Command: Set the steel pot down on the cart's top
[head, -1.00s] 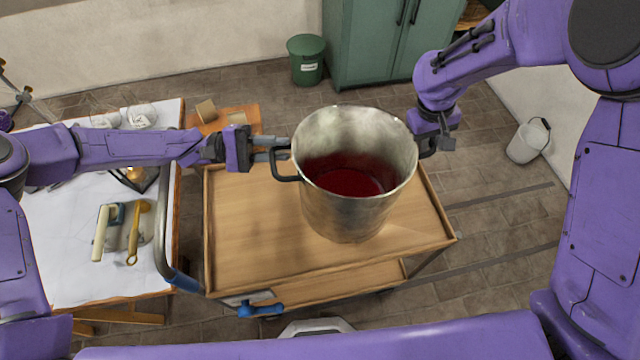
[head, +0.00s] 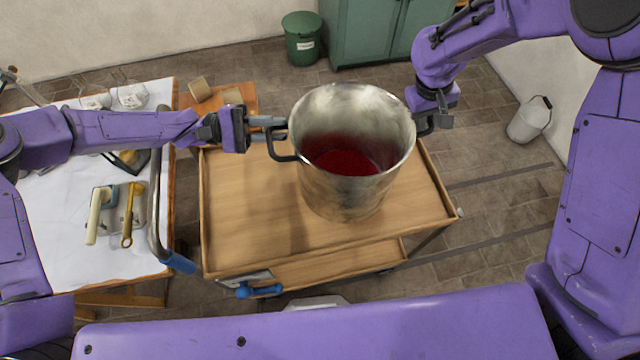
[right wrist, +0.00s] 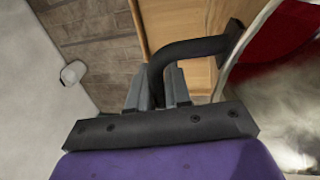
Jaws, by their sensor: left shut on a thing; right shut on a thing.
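The steel pot (head: 345,190) is upright above the cart's top (head: 235,230), with dark red liquid (head: 345,160) inside. I cannot tell whether its base touches the wood. My left gripper (head: 276,130) is shut on the black handle on the pot's left side (head: 277,154). My right gripper (head: 428,122) is at the pot's right side. In the right wrist view its fingers (right wrist: 160,90) are shut on the other black handle (right wrist: 195,48), and the pot's rim and red contents show at the right.
A white-covered table (head: 70,240) with tools and glassware stands left of the cart. A blue-gripped cart handle (head: 178,262) rises between them. Bare cart top shows left of the pot.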

